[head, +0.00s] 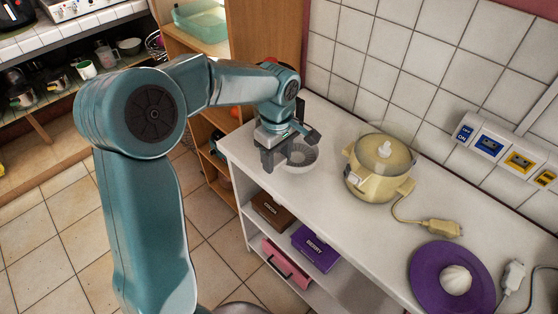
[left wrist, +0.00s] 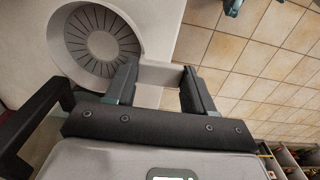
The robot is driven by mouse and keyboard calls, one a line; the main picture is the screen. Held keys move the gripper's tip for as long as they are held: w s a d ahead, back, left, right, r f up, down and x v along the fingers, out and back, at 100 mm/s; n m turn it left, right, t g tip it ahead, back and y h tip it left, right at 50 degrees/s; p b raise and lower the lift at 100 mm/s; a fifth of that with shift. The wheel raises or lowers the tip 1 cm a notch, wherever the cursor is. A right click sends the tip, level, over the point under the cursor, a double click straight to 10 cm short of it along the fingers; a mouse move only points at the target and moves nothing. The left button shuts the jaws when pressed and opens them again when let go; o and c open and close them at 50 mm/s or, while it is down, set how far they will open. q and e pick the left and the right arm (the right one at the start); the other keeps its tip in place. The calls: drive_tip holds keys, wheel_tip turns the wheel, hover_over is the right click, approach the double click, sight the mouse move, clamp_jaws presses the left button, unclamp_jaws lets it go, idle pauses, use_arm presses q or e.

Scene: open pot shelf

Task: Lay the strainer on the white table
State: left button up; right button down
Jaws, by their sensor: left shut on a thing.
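The strainer (head: 300,157) is a pale round bowl with a grey slotted centre. In the head view it is at the left end of the white table (head: 335,195), partly hidden by my left gripper (head: 275,157). In the left wrist view the strainer (left wrist: 68,42) shows at upper left, and its pale handle passes between the fingers of my left gripper (left wrist: 160,82). The left gripper is shut on that handle. The bowl is over the tabletop; I cannot tell whether it touches. My right gripper is not in view.
A cream pot (head: 377,175) with a lid stands right of the strainer, its plug (head: 440,228) on the tabletop. A purple plate (head: 425,275) holds a white item. Boxes (head: 316,247) sit on the shelf below. Tabletop between strainer and pot is clear.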

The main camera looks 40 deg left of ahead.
use_arm(q)
drive_tip(key=shift+w+f, duration=0.15)
drive_tip(key=shift+f, duration=0.75)
drive_tip(key=shift+w+f, duration=0.1)
drive_tip(key=shift+f, duration=0.75)
drive_tip(key=shift+f, duration=0.15)
drive_tip(key=o, duration=1)
drive_tip(key=shift+o, duration=0.2)
wheel_tip(320, 180, up, 12)
drive_tip(key=shift+r+p, duration=0.15)
drive_tip(key=shift+p, duration=0.2)
